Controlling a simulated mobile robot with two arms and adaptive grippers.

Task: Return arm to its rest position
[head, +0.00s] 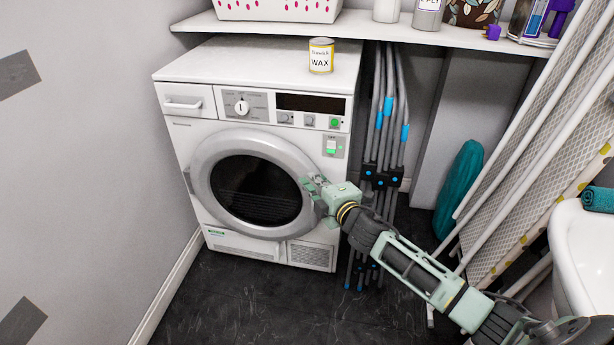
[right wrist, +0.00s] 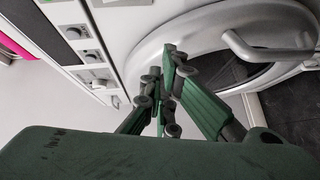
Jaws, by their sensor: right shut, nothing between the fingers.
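My right gripper (head: 311,187) is at the right edge of the dryer door (head: 207,165), in front of the white dryer (head: 320,225). Its fingers are shut with nothing between them. My right arm reaches in from the lower right. In the right wrist view the closed fingers (right wrist: 168,75) point toward the door's grey ring (right wrist: 200,28), with a curved handle (right wrist: 265,50) to their right. I cannot tell whether the fingertips touch the door. The door looks closed, with dark glass. My left gripper is not in view.
A wax tin (head: 321,56) stands on the dryer. Grey poles (head: 389,110) with blue bands stand right of it. A drying rack or board (head: 535,150) leans at the right near a white basin (head: 585,250). A shelf (head: 360,28) runs above. Dark floor is clear in front.

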